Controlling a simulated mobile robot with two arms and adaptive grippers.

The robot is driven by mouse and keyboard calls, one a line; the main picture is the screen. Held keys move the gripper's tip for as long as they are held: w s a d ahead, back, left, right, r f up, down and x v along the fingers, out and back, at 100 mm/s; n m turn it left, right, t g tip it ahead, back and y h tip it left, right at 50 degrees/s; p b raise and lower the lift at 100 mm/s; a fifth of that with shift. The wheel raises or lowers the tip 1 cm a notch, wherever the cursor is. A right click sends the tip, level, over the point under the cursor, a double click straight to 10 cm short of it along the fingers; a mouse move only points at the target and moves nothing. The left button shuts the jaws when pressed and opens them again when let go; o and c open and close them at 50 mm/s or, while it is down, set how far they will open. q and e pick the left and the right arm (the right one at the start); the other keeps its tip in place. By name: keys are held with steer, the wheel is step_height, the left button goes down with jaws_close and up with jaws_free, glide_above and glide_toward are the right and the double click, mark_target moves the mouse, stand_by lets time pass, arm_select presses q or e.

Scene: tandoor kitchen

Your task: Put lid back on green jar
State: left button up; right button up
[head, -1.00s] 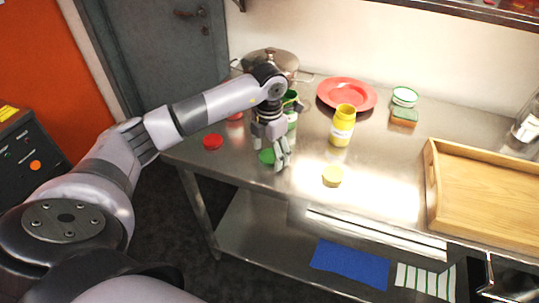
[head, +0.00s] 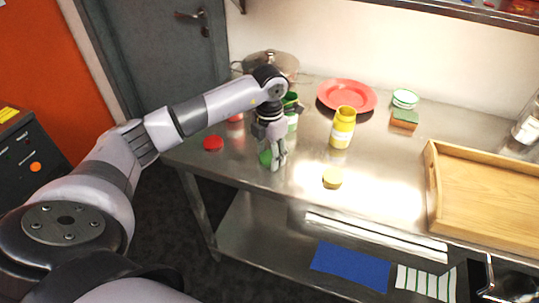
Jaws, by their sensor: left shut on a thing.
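The green jar (head: 292,123) stands open on the steel counter, partly hidden behind my left gripper and wrist. Its green lid (head: 264,157) is at the counter's front edge, in front of the jar and partly hidden by the fingers. My left gripper (head: 275,165) points down and is shut on the green lid. I cannot tell whether the lid still touches the counter. My right gripper is not in view.
An open yellow jar (head: 342,128) stands to the right, with a yellow lid (head: 332,178) before it. A red lid (head: 213,143) lies left. Behind are a pot (head: 272,64) and a red plate (head: 347,95). A wooden tray (head: 432,190) stands right.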

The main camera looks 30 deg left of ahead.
arm_select(q)
step_height(320, 180, up, 10)
steer(key=b, duration=0.2)
step_height(320, 180, up, 10)
steer(key=p, duration=0.2)
glide_above(270, 157)
steer(key=shift+s, duration=0.1)
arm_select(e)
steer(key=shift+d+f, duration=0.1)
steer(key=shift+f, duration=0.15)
arm_select(q)
steer(key=shift+f, duration=0.1)
steer(key=s+d+f+m, duration=0.6)
steer(key=s+m, duration=0.1)
steer(key=m, duration=0.9)
steer(key=s+d+f+m, duration=0.7)
steer(key=m, duration=1)
steer(key=shift+s+d+f, duration=0.2)
steer(key=shift+s+f, duration=0.05)
steer(key=shift+s, duration=0.15)
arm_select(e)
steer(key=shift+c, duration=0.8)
arm_select(q)
steer(key=shift+a, duration=0.1)
